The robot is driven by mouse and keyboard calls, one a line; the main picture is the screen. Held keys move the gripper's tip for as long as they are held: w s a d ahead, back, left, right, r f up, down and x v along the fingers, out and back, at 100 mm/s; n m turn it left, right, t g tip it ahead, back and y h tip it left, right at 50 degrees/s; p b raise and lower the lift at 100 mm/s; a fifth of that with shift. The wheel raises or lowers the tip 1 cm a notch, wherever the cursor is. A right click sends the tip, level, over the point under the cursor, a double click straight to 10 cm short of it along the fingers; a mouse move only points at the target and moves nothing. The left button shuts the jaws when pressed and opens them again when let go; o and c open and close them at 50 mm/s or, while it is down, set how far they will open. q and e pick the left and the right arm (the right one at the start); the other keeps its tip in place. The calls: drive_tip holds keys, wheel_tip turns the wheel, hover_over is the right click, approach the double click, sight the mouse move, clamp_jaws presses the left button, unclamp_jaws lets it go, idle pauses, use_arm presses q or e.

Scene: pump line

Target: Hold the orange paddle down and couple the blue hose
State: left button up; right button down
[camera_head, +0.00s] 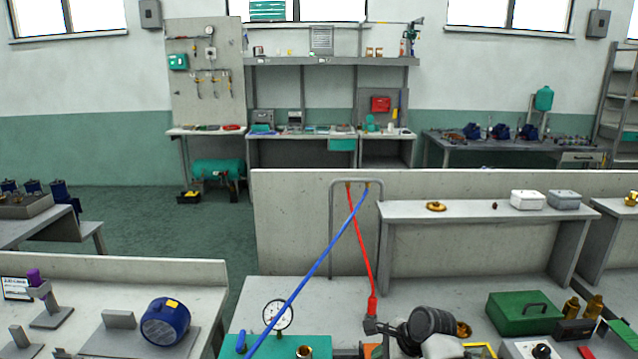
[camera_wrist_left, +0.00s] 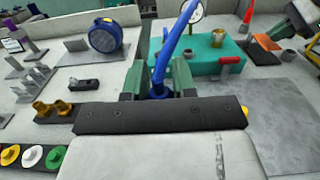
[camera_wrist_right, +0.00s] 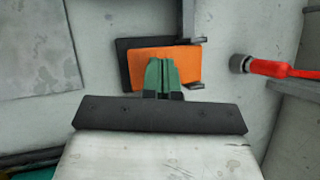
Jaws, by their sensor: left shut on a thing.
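The blue hose (camera_head: 318,262) hangs from the grey frame and slants down to the lower left in the head view. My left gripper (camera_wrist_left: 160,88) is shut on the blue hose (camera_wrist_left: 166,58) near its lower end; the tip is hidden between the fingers. A brass fitting (camera_wrist_left: 217,38) stands upright on the teal block (camera_wrist_left: 205,72), ahead and to the right of that gripper, apart from the hose. The orange paddle (camera_wrist_right: 182,66) lies on a dark base in the right wrist view. My right gripper (camera_wrist_right: 162,62) has its fingers together over the paddle. I cannot tell whether they press it.
A red hose (camera_head: 362,250) hangs from the same frame; its coupling (camera_wrist_right: 262,67) lies right of the paddle. A pressure gauge (camera_head: 278,314) stands behind the teal block. A red lever (camera_wrist_left: 232,61) sits at its side. A green case (camera_head: 522,314) stands right on the bench.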

drive_tip(key=shift+f+b, duration=0.35)
drive_tip(key=shift+f, duration=1)
use_arm(q)
drive_tip(key=shift+f, duration=0.35)
use_arm(e)
drive_tip(key=shift+s, duration=0.1)
use_arm(q)
drive_tip(key=shift+w+d+r+m+g+h, duration=0.2)
drive_tip(key=shift+w+d+m+h, duration=0.45)
drive_tip(key=shift+w+d, duration=3.05)
drive_tip(key=shift+w+d+r+m+h, duration=0.35)
drive_tip(key=shift+w+d+h, duration=0.95)
drive_tip(key=shift+w, duration=4.35)
drive_tip(key=shift+w+d+r+m+g+h, duration=0.1)
drive_tip(key=shift+w+d+r+m+h, duration=0.3)
drive_tip(key=shift+w+d, duration=3.45)
drive_tip(key=shift+w+a+f, duration=0.25)
drive_tip(key=shift+f, duration=0.3)
drive_tip(key=shift+w+a+f, duration=0.3)
drive_tip(key=shift+f, duration=0.3)
drive_tip(key=shift+w+a+f, duration=0.25)
drive_tip(key=shift+f, duration=0.3)
drive_tip(key=o, duration=1.3)
